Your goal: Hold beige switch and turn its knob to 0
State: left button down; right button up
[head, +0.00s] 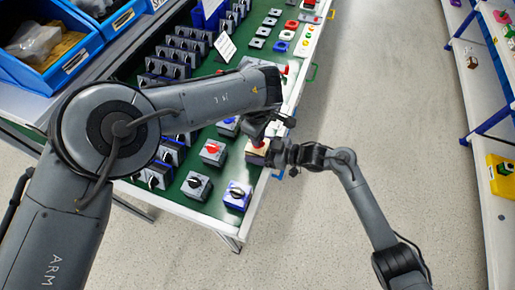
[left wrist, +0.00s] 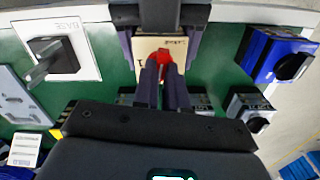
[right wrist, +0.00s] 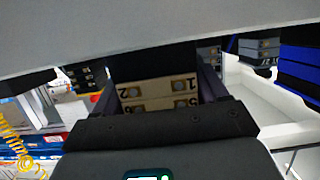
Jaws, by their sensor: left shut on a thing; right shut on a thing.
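The beige switch (left wrist: 150,46) sits at the table's right edge, with a red knob (left wrist: 163,62) on its top face. In the head view the beige switch (head: 257,147) shows between my two grippers. My left gripper (left wrist: 165,92) comes from above, its fingers shut on the red knob. My right gripper (right wrist: 158,92) comes from the right side and is shut on the beige body, one finger on each side. The right wrist view shows the switch's side (right wrist: 158,95) with numbered terminals. The knob's pointer and the 0 mark cannot be made out.
Other switches stand close by on the green table: a grey one with a red knob (head: 213,152), a grey one (head: 196,186) and a blue one (head: 237,196). Blue bins (head: 50,50) stand at the upper left.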

pick_arm(q)
jog(key=c, duration=1.6)
grip_release()
jog(key=shift+n, duration=1)
jog(key=shift+c, duration=0.2)
jog(key=o, duration=0.5)
jog(key=shift+r, duration=0.1)
jog(key=shift+r, duration=2.4)
pick_arm(e)
jog(key=o, duration=1.2)
jog(key=shift+o, duration=0.2)
